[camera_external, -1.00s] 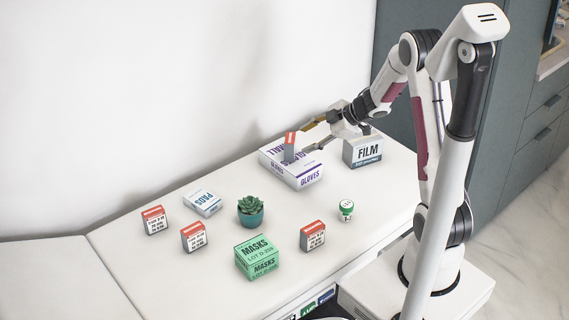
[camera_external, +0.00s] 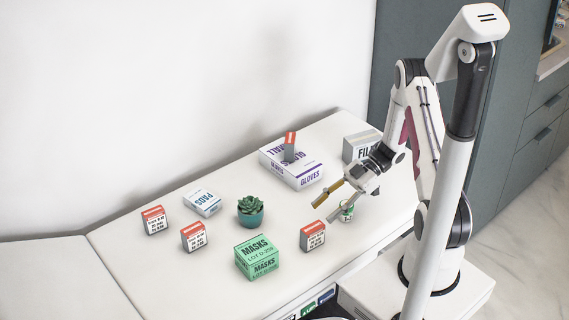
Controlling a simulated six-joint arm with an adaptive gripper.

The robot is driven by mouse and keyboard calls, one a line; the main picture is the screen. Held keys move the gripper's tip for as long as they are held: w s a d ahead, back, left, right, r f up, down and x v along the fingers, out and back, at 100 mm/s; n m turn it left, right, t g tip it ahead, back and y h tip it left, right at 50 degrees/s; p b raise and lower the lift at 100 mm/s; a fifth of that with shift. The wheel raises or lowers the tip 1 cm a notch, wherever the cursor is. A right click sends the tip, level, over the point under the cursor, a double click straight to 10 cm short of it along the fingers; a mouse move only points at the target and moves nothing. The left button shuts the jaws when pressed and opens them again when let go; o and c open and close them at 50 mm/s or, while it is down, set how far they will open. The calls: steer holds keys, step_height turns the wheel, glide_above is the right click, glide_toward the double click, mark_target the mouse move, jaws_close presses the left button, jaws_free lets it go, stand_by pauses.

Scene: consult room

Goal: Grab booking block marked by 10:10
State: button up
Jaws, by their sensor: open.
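Several small grey blocks with red tops and white printed faces are on the white counter. One block (camera_external: 153,220) stands at the far left and another block (camera_external: 193,237) stands in front of it. The times on the faces are too small to read. My gripper (camera_external: 324,212) is open and empty, above and just behind the third block, with its fingers pointing down-left.
A gloves box (camera_external: 311,176), film box (camera_external: 355,149), pads box (camera_external: 203,203), potted succulent (camera_external: 250,212) and green masks box (camera_external: 257,258) stand on the counter (camera_external: 150,280). A small green-and-white container (camera_external: 347,212) is partly hidden behind my gripper. The counter's front left is clear.

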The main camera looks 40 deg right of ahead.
mark_target(313, 226)
steer(key=shift+s+a+f+g+y, duration=0.1)
steer(key=shift+s+g+y, duration=0.2)
steer(key=shift+s, duration=0.45)
steer(key=shift+x, duration=1.3)
steer(key=shift+x, duration=2.6)
steer(key=shift+c, duration=0.4)
jaws_close()
